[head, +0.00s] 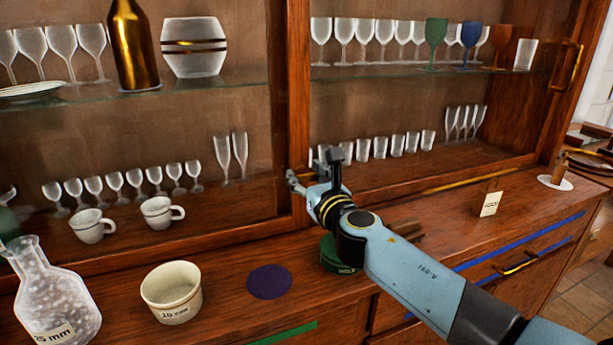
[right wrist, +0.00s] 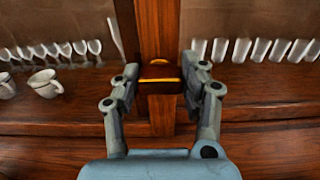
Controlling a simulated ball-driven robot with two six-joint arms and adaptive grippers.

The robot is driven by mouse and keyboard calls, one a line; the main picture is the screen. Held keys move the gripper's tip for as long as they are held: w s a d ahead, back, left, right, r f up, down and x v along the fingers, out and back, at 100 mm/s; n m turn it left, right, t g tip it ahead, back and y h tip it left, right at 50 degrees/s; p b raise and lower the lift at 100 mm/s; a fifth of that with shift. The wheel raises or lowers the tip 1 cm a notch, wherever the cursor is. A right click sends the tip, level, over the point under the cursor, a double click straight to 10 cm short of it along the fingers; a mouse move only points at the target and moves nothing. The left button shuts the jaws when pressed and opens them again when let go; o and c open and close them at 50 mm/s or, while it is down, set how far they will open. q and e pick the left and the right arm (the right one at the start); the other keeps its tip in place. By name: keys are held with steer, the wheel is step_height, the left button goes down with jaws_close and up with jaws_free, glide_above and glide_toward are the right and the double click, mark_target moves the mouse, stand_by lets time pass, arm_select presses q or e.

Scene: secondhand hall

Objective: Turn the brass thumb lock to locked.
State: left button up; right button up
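The brass thumb lock (right wrist: 160,81) sits on the upright wooden post (right wrist: 159,25) between the two cabinet bays. In the right wrist view its turn piece looks like a dark bar with bright brass edges, lying about horizontal. My right gripper (right wrist: 161,73) is open, with one finger on each side of the lock; I cannot tell whether either finger touches it. In the head view my right gripper (head: 313,168) is at the foot of the post and largely hides the lock. My left gripper is not in view.
Glasses stand on the shelves on both sides. On the counter are a glass flask (head: 52,300), a white pot (head: 171,292), a purple disc (head: 270,282) and a green tin (head: 336,256) close under my right arm. Two cups (head: 91,226) stand left of the post.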

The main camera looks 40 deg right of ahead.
steer(key=c, duration=0.5)
steer(key=shift+m, duration=0.4)
steer(key=m+b, duration=0.1)
steer(key=m, duration=0.1)
steer(key=shift+d+f+m, duration=0.1)
steer(key=shift+m, duration=0.3)
steer(key=m+b, duration=0.1)
steer(key=m, duration=0.2)
steer(key=shift+m+b, duration=0.3)
steer(key=shift+m, duration=0.1)
steer(key=m+b, duration=0.1)
steer(key=m, duration=0.1)
steer(key=m+b, duration=0.1)
steer(key=m, duration=0.2)
steer(key=shift+s+d+f, duration=0.1)
steer(key=shift+d+f, duration=0.05)
steer(key=shift+f, duration=0.05)
steer(key=m+b, duration=0.2)
steer(key=m, duration=0.3)
steer(key=shift+m, duration=0.4)
